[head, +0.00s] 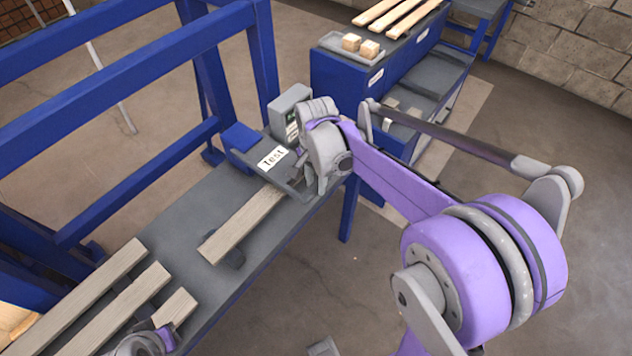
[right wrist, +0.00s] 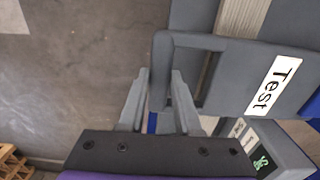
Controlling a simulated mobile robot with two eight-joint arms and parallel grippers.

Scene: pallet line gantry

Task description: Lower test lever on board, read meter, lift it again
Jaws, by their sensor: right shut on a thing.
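The test lever (head: 273,168) is a flat grey plate with a white "Test" label and a loop handle, over the far end of a board (head: 240,225). In the right wrist view, the lever (right wrist: 240,75) lies across the board (right wrist: 242,18); whether they touch is unclear. My right gripper (right wrist: 158,88) is shut on the handle bar, one finger on each side. The meter (head: 290,107), a grey box, stands behind the lever; its green display shows in the wrist view (right wrist: 262,160), too small to read. My left gripper (head: 145,345) is partly cut off at lower left.
Loose boards (head: 100,305) lie on the grey bench (head: 190,205) at left. A blue frame (head: 130,60) rises behind it. A blue cabinet (head: 345,90) carries a tray with two wooden blocks (head: 360,45) and several slats (head: 400,15). Open floor lies in front.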

